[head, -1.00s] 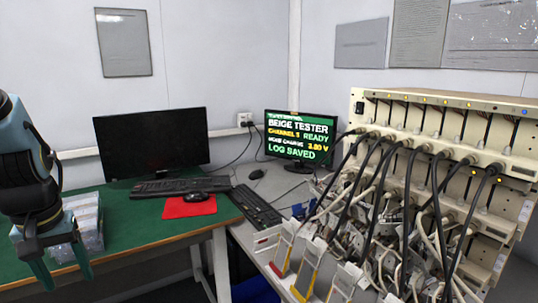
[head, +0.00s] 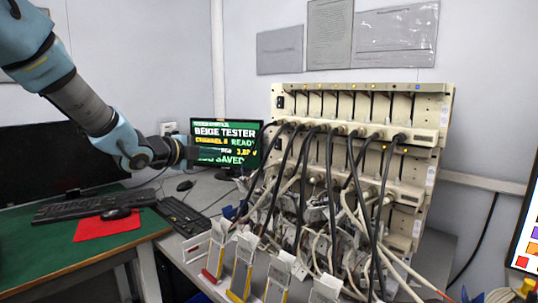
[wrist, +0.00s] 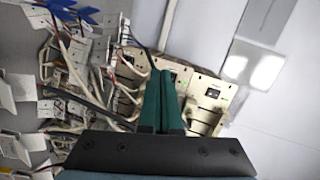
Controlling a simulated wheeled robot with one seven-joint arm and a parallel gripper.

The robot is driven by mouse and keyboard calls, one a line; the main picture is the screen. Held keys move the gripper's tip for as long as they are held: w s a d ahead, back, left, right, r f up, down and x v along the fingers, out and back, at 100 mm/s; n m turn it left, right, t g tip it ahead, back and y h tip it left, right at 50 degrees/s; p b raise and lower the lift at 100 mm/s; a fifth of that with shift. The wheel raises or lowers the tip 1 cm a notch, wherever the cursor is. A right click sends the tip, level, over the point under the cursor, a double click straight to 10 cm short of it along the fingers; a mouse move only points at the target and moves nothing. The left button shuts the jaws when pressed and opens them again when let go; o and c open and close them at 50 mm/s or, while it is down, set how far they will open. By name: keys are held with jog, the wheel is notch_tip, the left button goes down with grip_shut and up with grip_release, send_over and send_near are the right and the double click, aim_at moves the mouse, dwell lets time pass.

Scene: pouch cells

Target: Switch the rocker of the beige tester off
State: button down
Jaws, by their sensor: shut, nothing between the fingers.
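The beige tester (head: 432,115) stands on the grey bench at the right in the head view, with rows of black cables plugged into its front. A small black rocker (head: 280,102) shows at the upper left of its front; its on or off position is too small to tell. My gripper (head: 246,154) is left of the tester, in front of the small monitor, with its fingers pointing right. In the wrist view the green fingers (wrist: 161,76) are shut together and empty. The tester (wrist: 203,110) lies beyond them, with a dark rocker-like part (wrist: 212,93) right of the fingertips.
Loose cables and cell holders (head: 310,240) crowd the bench before the tester. The monitor (head: 235,131) reads BEIGE TESTER and READY, partly hidden by my gripper. Keyboards, a mouse and a red mat (head: 105,228) lie left. Free air lies above the bench left of the tester.

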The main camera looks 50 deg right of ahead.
aim_at(276, 147)
jog(key=s+d+r+m+g+h, duration=0.1)
jog(key=s+d+m+g, duration=0.1)
jog(key=s, duration=0.3)
jog(key=shift+d+r+m+g, duration=0.25)
jog(key=shift+d+m+g, duration=0.15)
jog(key=shift+d+m, duration=0.45)
jog(key=d+p, duration=0.1)
jog(key=d, duration=0.3)
jog(key=d+f+p, duration=0.1)
jog(key=d+p, duration=0.1)
jog(key=d, duration=0.2)
jog(key=d+p, duration=0.1)
jog(key=d, duration=0.3)
jog(key=shift+s+d+f, duration=0.3)
jog(key=shift+d, duration=0.1)
jog(key=shift+d+f+p, duration=0.15)
jog(key=shift+d+p, duration=0.2)
jog(key=shift+d, duration=0.15)
jog(key=shift+f, duration=0.15)
